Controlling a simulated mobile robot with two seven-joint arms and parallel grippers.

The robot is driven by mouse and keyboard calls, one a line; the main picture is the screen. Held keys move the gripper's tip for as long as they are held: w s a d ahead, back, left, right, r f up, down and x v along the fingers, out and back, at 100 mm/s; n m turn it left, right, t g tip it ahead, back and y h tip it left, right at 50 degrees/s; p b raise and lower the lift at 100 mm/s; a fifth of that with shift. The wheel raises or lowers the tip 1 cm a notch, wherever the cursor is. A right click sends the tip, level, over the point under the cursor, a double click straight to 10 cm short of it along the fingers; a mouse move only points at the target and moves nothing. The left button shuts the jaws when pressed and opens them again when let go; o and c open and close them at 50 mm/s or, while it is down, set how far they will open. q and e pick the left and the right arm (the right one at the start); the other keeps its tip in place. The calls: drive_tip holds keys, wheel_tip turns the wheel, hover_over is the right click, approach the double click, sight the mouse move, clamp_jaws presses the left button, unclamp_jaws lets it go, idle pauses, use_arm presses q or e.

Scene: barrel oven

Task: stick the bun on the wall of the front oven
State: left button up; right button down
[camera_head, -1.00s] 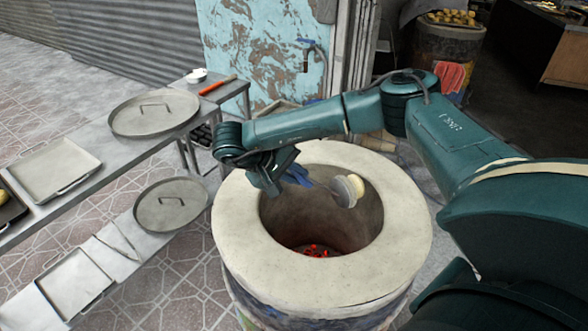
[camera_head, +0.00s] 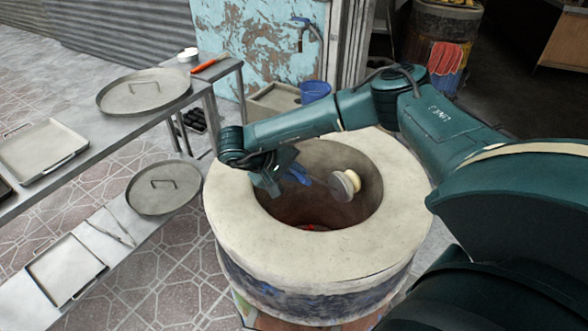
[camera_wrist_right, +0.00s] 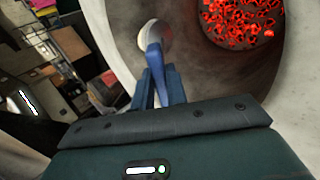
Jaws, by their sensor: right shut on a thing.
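The front oven (camera_head: 230,245) is a round barrel with a wide pale rim and an open mouth. Red coals lie at its bottom and show in the wrist view (camera_wrist_right: 240,20). My right gripper (camera_head: 284,178) is above the oven's mouth, shut on the blue handle of a round-headed tool (camera_head: 340,188). The pale round bun (camera_head: 353,181) sits on the tool's head, facing the right inner wall. I cannot tell if the bun touches the wall. The blue handle also shows in the wrist view (camera_wrist_right: 152,70). My left gripper is not in view.
A lower shelf holds another round lid (camera_head: 163,188) and a tray (camera_head: 65,270). A blue bucket (camera_head: 315,90) stands behind the oven.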

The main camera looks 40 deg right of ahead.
drive_tip(key=shift+f, duration=0.1)
idle(0.3)
drive_tip(key=shift+d, duration=0.35)
drive_tip(key=shift+d+p, duration=0.3)
drive_tip(key=shift+p, duration=0.05)
drive_tip(key=shift+s+d, duration=0.1)
drive_tip(key=shift+d, duration=0.05)
drive_tip(key=shift+d, duration=0.2)
idle(0.5)
